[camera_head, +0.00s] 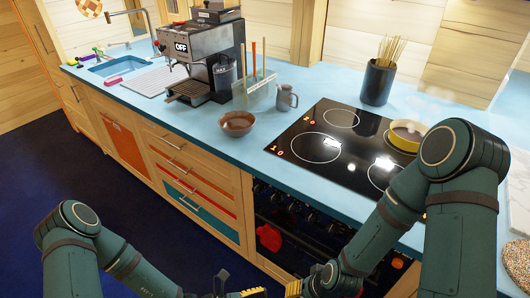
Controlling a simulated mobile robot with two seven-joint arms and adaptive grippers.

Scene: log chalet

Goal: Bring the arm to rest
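My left arm comes in from the lower left, and its gripper (240,290) shows only in part at the bottom edge. My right arm comes in from the right, bends down in front of the counter, and its gripper (294,288) is also cut by the bottom edge. The two grippers are close to each other, low in front of the oven. I cannot see their fingertips well enough to tell whether they are open or shut. No held object is visible in the part that shows.
The blue counter (200,126) carries a coffee machine (201,42), brown bowl (237,124), grey jug (286,97), dark utensil pot (377,83) and black hob (340,150). A yellow pan (404,138) is on the hob, beside my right arm. Open floor (60,165) lies left.

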